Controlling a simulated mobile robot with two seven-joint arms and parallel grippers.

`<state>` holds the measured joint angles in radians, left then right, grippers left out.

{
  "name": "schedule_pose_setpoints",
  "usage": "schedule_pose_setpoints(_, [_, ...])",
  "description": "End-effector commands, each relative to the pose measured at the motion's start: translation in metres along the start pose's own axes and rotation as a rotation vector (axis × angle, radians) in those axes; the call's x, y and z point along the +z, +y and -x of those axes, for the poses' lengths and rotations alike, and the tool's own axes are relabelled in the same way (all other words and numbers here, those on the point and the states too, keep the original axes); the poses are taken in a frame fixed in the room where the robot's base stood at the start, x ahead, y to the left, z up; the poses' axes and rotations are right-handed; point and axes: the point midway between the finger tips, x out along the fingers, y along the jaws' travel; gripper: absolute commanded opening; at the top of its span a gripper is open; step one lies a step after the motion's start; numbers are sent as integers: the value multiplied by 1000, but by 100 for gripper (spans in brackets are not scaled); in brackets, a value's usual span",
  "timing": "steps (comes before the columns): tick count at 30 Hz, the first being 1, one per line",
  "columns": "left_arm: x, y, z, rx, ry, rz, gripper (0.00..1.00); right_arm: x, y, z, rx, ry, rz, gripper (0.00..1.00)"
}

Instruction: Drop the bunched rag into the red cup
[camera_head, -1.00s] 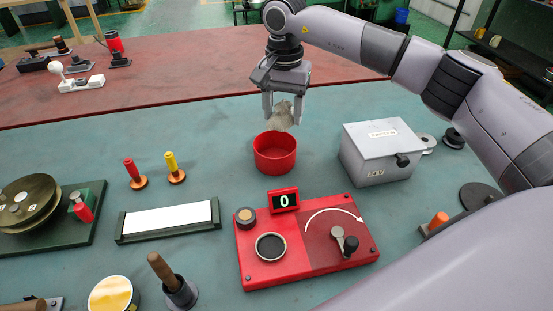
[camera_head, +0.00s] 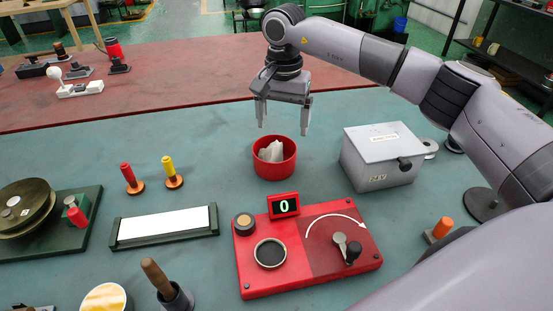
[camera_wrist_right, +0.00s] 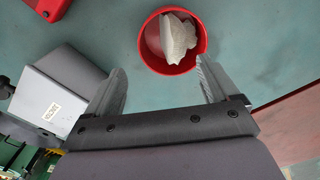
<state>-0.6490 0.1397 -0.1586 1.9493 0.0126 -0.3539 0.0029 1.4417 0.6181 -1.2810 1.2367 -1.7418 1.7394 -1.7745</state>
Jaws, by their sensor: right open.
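The red cup (camera_head: 274,168) stands upright on the teal bench top, behind the red panel. The bunched rag (camera_head: 272,151), pale grey-white, lies inside the cup. In the right wrist view the rag (camera_wrist_right: 177,39) sits within the rim of the red cup (camera_wrist_right: 152,46), toward one side. My right gripper (camera_head: 284,131) is open and empty above and slightly behind the cup, its fingers apart and clear of the rag. My left gripper is not in view.
A grey lidded box (camera_head: 381,155) stands right of the cup. The red panel (camera_head: 305,250) with a counter reading 0 and a crank is in front. Red (camera_head: 130,178) and yellow-handled (camera_head: 172,172) pegs stand at left. The bench between pegs and cup is clear.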

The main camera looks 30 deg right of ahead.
Motion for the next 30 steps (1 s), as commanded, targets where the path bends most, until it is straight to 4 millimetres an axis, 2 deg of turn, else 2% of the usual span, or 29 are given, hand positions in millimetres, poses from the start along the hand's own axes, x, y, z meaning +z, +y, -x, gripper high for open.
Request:
schedule_pose_setpoints(6, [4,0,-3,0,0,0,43,0,-1,37,-5,3,0,88])
schedule_pose_setpoints(12, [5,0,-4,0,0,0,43,0,0,60,-3,2,-1,88])
schedule_pose_setpoints(30, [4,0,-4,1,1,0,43,0,0,64,-2,1,0,88])
